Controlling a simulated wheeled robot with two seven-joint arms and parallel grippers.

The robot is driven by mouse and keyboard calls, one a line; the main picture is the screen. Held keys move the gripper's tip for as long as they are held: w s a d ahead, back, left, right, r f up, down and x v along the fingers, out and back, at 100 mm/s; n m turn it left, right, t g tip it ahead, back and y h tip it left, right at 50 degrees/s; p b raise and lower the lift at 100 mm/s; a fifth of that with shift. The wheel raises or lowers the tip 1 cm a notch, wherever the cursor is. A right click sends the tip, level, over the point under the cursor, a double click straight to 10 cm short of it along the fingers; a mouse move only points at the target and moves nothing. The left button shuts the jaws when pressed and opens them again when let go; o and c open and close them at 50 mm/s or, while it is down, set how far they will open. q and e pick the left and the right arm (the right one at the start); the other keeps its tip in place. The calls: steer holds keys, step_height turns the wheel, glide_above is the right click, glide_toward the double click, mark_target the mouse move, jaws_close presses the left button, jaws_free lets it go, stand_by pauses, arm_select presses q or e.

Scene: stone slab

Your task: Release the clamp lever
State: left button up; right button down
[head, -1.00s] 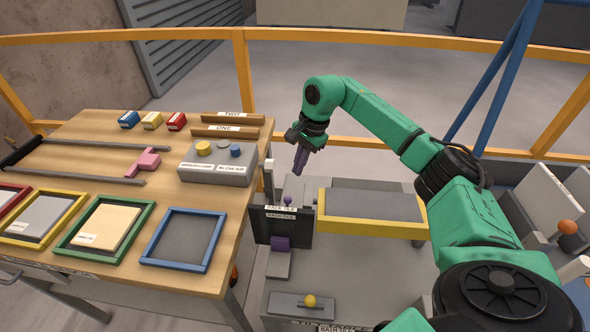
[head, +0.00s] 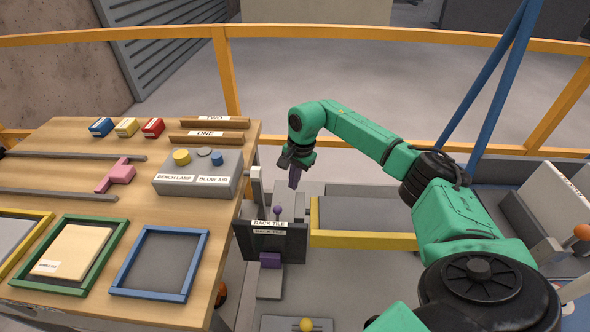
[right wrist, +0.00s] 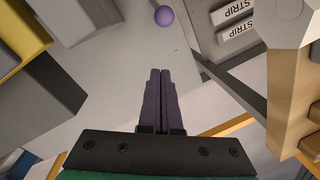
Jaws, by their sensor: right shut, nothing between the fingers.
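A lever with a purple ball knob (head: 278,211) stands upright behind the dark panel labelled BACK TILE (head: 285,244). I take it for the clamp lever, though no label says so. A purple ball (right wrist: 163,16), apparently the same knob, shows at the top of the right wrist view, beyond my fingertips. My right gripper (head: 293,185) points down, a little above and to the right of the knob, not touching it. Its dark fingers lie together and empty in the right wrist view (right wrist: 160,70). My left gripper is not in view.
The wooden bench (head: 70,155) on the left holds frames and a grey button box (head: 198,178). A yellow-edged tray (head: 362,240) lies right of the lever. A yellow-knobbed lever (head: 306,324) is at the bottom. An orange rail (head: 345,151) runs behind.

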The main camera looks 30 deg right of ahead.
mark_target(278, 217)
step_height(278, 217, down, 2)
steer(key=shift+a+f, duration=0.1)
steer(key=shift+a, duration=0.05)
steer(key=a, duration=0.1)
steer(key=a+p, duration=0.1)
steer(key=a+f+p, duration=0.1)
steer(key=shift+s, duration=0.35)
steer(key=shift+s+a+f, duration=0.1)
steer(key=shift+s+a, duration=0.05)
steer(key=shift+a, duration=0.1)
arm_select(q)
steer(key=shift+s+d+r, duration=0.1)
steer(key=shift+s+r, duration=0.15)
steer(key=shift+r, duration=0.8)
arm_select(e)
steer(key=shift+a+f, duration=0.1)
